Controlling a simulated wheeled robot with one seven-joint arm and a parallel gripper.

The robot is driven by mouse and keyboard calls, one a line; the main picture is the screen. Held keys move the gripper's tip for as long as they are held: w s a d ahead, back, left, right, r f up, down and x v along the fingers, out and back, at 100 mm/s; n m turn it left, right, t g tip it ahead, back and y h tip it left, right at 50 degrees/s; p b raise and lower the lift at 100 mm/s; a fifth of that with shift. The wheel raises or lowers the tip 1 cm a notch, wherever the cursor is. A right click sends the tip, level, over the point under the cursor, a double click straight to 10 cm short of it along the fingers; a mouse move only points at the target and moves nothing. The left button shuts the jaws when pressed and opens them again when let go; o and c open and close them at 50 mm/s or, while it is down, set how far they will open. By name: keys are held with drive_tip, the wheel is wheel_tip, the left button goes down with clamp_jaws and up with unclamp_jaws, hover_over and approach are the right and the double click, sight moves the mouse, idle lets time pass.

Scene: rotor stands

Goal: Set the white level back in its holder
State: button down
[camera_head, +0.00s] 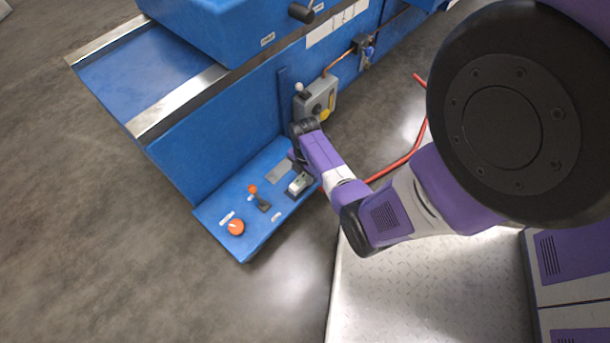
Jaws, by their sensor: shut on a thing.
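The white level (299,182) is a small pale block with a greenish patch, at the right part of the blue shelf. Dark parts surround its lower edge; I cannot tell whether they are its holder or my fingertips. My gripper (296,170) is at the level, pointing down from the wrist, and is shut on it. My purple forearm hides most of the gripper and the fingertips. Whether the level sits in the holder or is held just above it cannot be told from this view.
The blue shelf (225,218) also bears an orange knob (236,227), a black lever (263,204), a smaller orange button (252,189) and a grey plate (280,172). A grey box (318,101) with a yellow part is on the blue wall behind. A red hose (400,162) lies on the floor.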

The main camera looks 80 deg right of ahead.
drive_tip(key=shift+f, duration=0.35)
idle(0.4)
drive_tip(key=c, duration=1)
unclamp_jaws()
drive_tip(key=shift+o, duration=0.2)
drive_tip(key=shift+r, duration=0.1)
wheel_tip(320, 180, up, 13)
drive_tip(key=p, duration=1.3)
